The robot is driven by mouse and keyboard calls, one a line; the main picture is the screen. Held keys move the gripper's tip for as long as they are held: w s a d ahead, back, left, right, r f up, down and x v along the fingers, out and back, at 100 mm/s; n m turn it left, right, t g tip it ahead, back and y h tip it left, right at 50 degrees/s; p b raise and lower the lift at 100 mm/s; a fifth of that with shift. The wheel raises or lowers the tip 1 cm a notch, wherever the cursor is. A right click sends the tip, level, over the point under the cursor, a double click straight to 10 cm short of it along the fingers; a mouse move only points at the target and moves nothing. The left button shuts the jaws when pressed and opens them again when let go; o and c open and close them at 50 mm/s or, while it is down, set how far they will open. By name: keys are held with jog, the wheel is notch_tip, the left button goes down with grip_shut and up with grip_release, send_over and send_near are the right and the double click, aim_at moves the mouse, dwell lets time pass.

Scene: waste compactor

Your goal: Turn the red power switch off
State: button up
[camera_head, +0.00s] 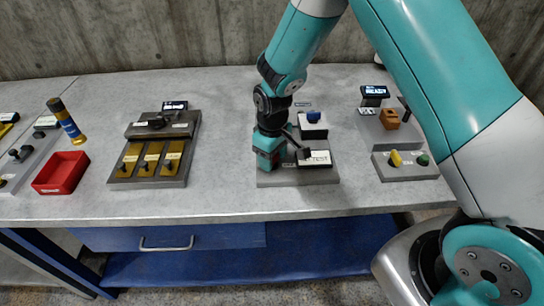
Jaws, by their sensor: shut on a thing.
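My gripper (270,160) points down at the left part of a grey panel (290,177) in the middle of the bench. It is closed low over the panel, and its body covers what is between the fingers. A small reddish patch shows at the gripper's lower end; I cannot tell for sure whether it is the red power switch. No other red switch shows on this panel. Right of the gripper stand a dark lever (296,146) and a white label plate (316,158). Behind them is a blue knob (314,116) on a white-fronted block.
At the left are a red tray (61,173), a dark and yellow cylinder (67,120) and a panel with several brass plates (152,160). At the right are a READY display (375,91), a brown block (390,119), and yellow (396,158) and green (422,160) knobs.

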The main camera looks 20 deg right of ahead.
jog(key=m, duration=0.5)
jog(key=shift+w+m, duration=0.1)
jog(key=shift+m, duration=0.2)
jog(key=shift+m+b, duration=0.3)
jog(key=shift+m, duration=1.9)
jog(key=shift+r, duration=0.1)
jog(key=o, duration=0.9)
jog(key=shift+o, duration=0.2)
notch_tip(320, 180, up, 17)
jog(key=b, duration=0.2)
jog(key=shift+r, duration=0.2)
